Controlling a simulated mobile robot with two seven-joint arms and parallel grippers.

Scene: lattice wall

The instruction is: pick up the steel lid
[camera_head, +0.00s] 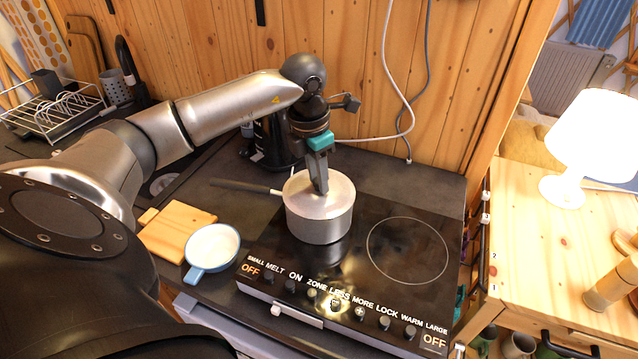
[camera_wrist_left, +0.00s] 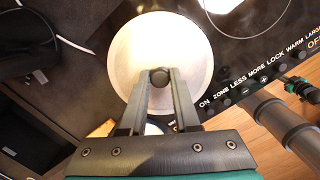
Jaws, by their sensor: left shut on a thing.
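The steel lid (camera_head: 338,187) lies on top of a steel pot (camera_head: 320,222), and I see no gap between them. In the left wrist view the lid (camera_wrist_left: 190,55) is a pale round disc with a dark knob (camera_wrist_left: 159,77) at its middle. My left gripper (camera_head: 322,190) points down over the lid from above. Its fingertips (camera_wrist_left: 159,80) are shut on the knob, one on each side. The pot stands on the left part of the black hob (camera_head: 375,290), its long handle (camera_head: 245,187) pointing left. My right gripper is not in view.
A wooden board (camera_head: 178,228) and a blue-and-white pan (camera_head: 212,245) lie left of the hob. A dark appliance (camera_head: 272,142) stands close behind the pot by the wooden wall. The right cooking zone (camera_head: 408,250) is bare. A white lamp (camera_head: 590,140) stands on the right-hand table.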

